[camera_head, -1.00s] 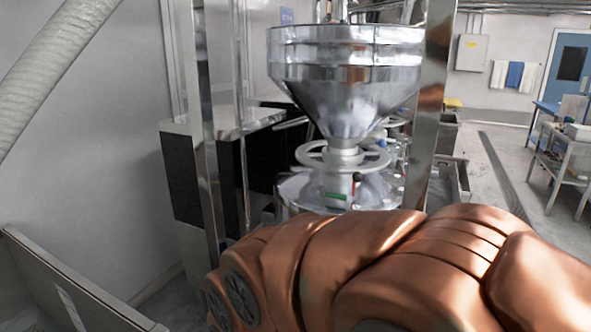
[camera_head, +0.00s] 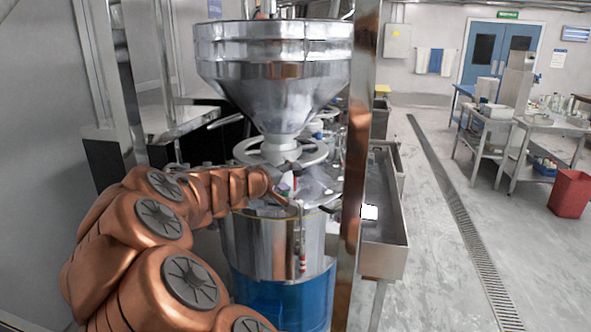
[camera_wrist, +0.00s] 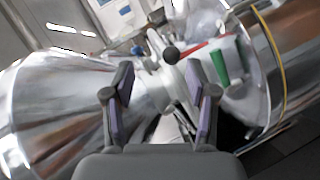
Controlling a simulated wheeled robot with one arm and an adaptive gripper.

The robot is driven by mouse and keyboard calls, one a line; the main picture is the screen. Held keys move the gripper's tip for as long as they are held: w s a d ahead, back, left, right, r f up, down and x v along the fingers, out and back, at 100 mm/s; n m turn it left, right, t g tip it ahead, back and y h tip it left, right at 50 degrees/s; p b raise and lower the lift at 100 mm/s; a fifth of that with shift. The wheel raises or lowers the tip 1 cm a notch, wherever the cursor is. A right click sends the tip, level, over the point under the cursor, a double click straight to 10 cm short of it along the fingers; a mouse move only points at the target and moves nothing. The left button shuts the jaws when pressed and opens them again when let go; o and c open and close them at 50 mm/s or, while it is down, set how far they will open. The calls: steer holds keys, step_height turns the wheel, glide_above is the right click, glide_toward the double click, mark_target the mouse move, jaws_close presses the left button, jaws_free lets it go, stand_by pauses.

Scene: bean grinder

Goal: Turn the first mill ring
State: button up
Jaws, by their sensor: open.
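The mill ring (camera_head: 318,153) is a pale spoked handwheel below the shiny metal hopper cone (camera_head: 275,100), around its neck. In the head view my gripper (camera_head: 288,182) reaches in from the left, just below the ring's front edge. In the wrist view my gripper (camera_wrist: 160,75) is open, its two dark fingers with purplish pads apart. The ring (camera_wrist: 182,78) appears nearly edge-on just ahead of the fingertips, partly hidden by the right finger. Whether any finger touches it I cannot tell.
A metal drum (camera_head: 265,240) with a blue lower part stands under the ring. A shiny upright post (camera_head: 355,150) stands close to the right. A black knob (camera_wrist: 170,53), a red lever and a green label (camera_wrist: 218,62) are near the fingers.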

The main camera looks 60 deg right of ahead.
steer(key=shift+w+d+f+n+t+h+p, duration=0.1)
steer(key=shift+w+d+f+n+t+p, duration=0.5)
steer(key=shift+d, duration=1.4)
steer(key=shift+w+d+f+n+g+h+p, duration=0.1)
steer(key=shift+w+d+f+n+p, duration=0.15)
steer(key=shift+w+d+f, duration=0.95)
steer(key=shift+w+d+f+n+t+h+p, duration=0.25)
steer(key=shift+w+d, duration=0.7)
steer(key=shift+d, duration=1.9)
steer(key=shift+r, duration=0.1)
steer(key=shift+c, duration=0.4)
jaws_close()
